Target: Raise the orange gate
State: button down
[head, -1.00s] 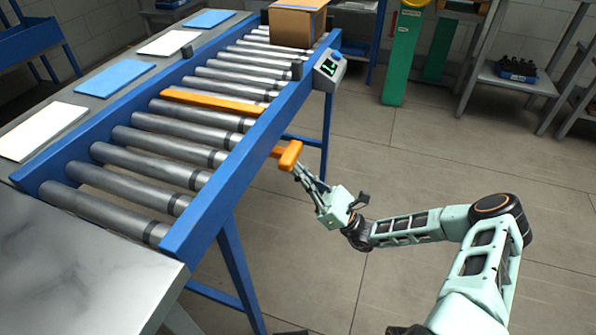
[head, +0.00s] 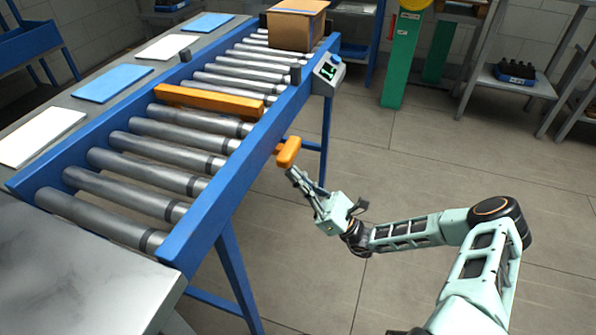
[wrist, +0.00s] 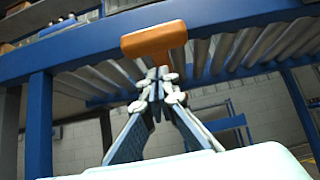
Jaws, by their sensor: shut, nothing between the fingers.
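The orange gate (head: 208,101) is a bar lying across the rollers of the conveyor, standing up a little above them. Its orange handle (head: 288,151) sticks out from the conveyor's right side, below the blue rail. My gripper (head: 293,174) is shut and empty, its fingertips just under the handle. In the wrist view the handle (wrist: 154,41) is above my closed fingertips (wrist: 157,75). I cannot tell for certain whether the tips touch it.
The blue-railed roller conveyor (head: 228,176) runs away from me. A cardboard box (head: 297,27) sits on its far rollers, and a small display unit (head: 328,72) is fixed on the right rail. A grey table (head: 75,270) adjoins the near end. The floor to the right is open.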

jog(key=p+v, duration=0.1)
jog(key=v, duration=0.9)
jog(key=shift+f, duration=0.45)
